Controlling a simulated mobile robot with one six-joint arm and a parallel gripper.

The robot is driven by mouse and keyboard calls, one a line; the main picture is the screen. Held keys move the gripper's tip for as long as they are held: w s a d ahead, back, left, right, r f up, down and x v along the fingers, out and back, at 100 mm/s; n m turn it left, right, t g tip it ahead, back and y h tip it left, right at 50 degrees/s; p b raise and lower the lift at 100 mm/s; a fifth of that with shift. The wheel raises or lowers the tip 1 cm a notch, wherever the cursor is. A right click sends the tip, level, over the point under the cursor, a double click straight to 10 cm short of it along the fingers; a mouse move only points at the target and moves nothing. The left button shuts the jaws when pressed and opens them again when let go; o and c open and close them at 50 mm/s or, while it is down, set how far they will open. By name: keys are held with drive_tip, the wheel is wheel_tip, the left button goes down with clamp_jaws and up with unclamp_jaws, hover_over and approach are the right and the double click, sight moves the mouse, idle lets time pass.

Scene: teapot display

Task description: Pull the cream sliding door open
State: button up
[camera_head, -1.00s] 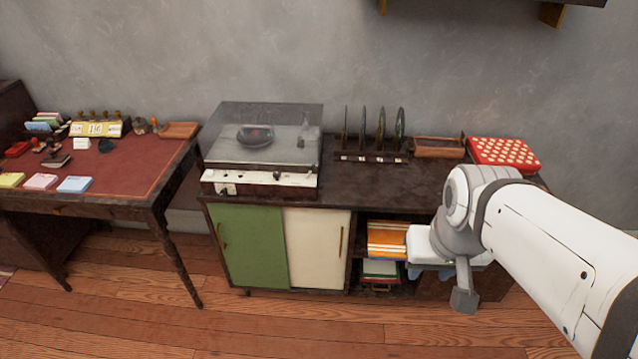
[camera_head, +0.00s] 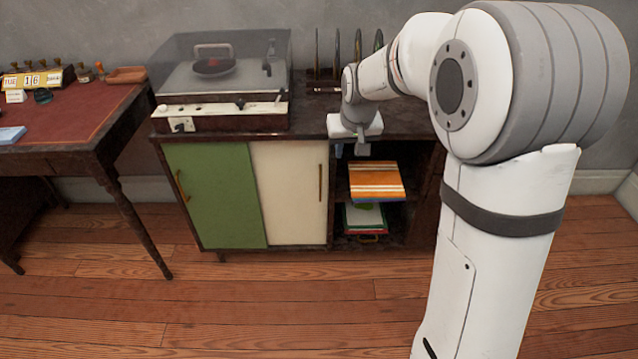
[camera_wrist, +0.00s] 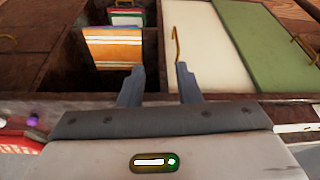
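The cream sliding door (camera_head: 288,195) is at the right of the green door (camera_head: 215,195) in the cabinet front. Its brass handle (camera_head: 320,182) is upright near its right edge. My gripper (camera_head: 351,150) is up and to the right of the handle, by the cabinet's top front edge. In the wrist view, my gripper (camera_wrist: 159,68) has its two fingers apart with nothing between them. There the cream door (camera_wrist: 215,50) and the handle (camera_wrist: 176,46) show just beyond the right fingertip. I cannot tell whether finger and handle touch.
An open compartment right of the cream door holds striped orange sleeves (camera_head: 376,181) and a stack below. A record player (camera_head: 220,85) stands on the cabinet, with upright records (camera_head: 336,55) beside it. A desk (camera_head: 70,125) stands at left. The floor in front is clear.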

drive_tip(key=b, duration=0.8)
hover_over(320, 185)
drive_tip(key=s, duration=0.2)
wheel_tip(320, 185, down, 19)
drive_tip(key=shift+n+t, duration=0.3)
drive_tip(key=b+x, duration=0.1)
drive_tip(key=x, duration=0.3)
drive_tip(key=b+x, duration=0.1)
drive_tip(key=x, duration=0.3)
drive_tip(key=shift+w+d+b, duration=0.1)
drive_tip(key=shift+d+b, duration=0.1)
drive_tip(key=shift+b, duration=0.2)
clamp_jaws()
